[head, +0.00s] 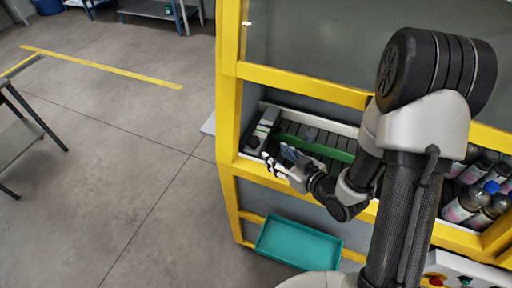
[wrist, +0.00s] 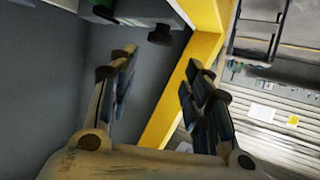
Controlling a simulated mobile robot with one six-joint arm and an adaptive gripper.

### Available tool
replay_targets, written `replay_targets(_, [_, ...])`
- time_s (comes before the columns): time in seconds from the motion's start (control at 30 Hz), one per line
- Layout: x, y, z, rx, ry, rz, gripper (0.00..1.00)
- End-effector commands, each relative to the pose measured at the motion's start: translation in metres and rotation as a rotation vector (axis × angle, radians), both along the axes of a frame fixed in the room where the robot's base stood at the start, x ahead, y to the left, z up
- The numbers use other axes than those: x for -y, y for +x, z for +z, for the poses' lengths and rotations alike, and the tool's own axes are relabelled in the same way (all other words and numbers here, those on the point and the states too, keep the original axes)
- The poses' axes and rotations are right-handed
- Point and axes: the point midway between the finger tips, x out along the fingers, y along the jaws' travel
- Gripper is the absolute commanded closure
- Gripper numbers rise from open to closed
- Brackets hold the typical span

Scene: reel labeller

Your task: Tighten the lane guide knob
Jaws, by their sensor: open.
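The lane guide knob appears as a small dark knob (head: 253,142) at the left end of the conveyor bay in the head view. In the wrist view a dark round knob (wrist: 160,35) hangs from a grey bracket near the top, beyond the fingertips. The green lane guide (head: 330,150) runs along the conveyor; a bit of green (wrist: 105,9) shows at the wrist view's top edge. My gripper (head: 276,156) is at the bay's front edge, right of and a little below the knob in the picture. In the wrist view my gripper (wrist: 157,64) is open, nothing between its fingers.
The yellow machine frame (head: 228,120) stands close to my gripper, with a post left and a front rail below. A teal tray (head: 298,243) is below the bay.

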Motion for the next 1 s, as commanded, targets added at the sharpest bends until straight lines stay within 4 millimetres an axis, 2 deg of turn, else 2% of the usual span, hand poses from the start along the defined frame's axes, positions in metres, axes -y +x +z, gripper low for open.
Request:
replay_targets(0.03, [-0.009,0.008,-0.003,0.000,0.001,0.007,0.55])
replay_targets(0.3, [-0.042,0.052,-0.025,0.001,0.000,0.006,0.55])
replay_targets(0.53, [-0.063,0.081,-0.040,0.002,0.000,0.002,0.55])
replay_targets(0.73, [-0.071,0.092,-0.046,0.001,0.001,0.001,0.55])
replay_targets(1.0, [-0.072,0.094,-0.046,0.001,0.001,0.000,0.55])
